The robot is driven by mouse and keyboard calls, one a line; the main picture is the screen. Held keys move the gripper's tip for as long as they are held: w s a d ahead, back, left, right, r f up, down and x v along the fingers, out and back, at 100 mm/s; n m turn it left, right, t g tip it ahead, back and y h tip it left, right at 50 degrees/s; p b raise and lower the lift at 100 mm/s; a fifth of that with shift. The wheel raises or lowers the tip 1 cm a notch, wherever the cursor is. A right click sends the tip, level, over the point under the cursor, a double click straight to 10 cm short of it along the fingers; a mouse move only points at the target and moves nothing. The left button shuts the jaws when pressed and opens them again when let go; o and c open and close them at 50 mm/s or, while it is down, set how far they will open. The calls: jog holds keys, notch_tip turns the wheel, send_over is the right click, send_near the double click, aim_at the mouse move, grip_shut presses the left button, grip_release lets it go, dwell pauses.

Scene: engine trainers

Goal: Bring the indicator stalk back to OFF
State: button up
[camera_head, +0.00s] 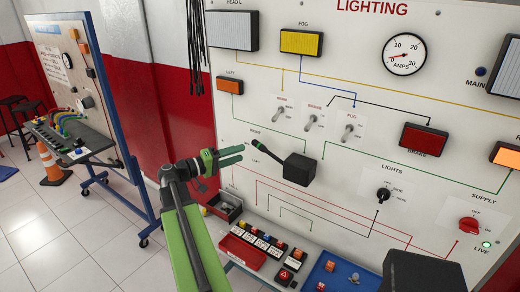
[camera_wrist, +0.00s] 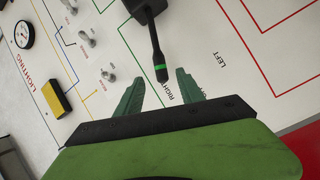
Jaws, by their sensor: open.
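The indicator stalk (camera_head: 267,154) is a thin black lever with a green band, reaching up and left from a black box (camera_head: 300,168) on the lighting panel (camera_head: 330,185). Its tip lies close to the RIGHT label. My gripper (camera_head: 243,154) is open, just left of and slightly below the tip. In the wrist view the stalk's tip (camera_wrist: 161,73) sits at the mouth between my two green fingers (camera_wrist: 160,78), with a gap on each side. The LEFT label shows farther right there; a label between is partly hidden by a finger.
Toggle switches (camera_head: 312,120) stand above the stalk box. An orange lamp (camera_head: 505,154) at the right edge looks bright, while the left orange lamp (camera_head: 230,86) looks duller. A rotary LIGHTS knob (camera_head: 383,195) and red supply knob (camera_head: 469,225) sit lower right. Trays (camera_head: 241,253) lie below the panel.

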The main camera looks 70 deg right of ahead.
aim_at(261, 148)
jog(key=x, duration=1)
jog(key=shift+c, duration=0.4)
grip_shut()
dwell(0.6)
jog(key=shift+s+f, duration=0.1)
jog(key=shift+f, duration=0.05)
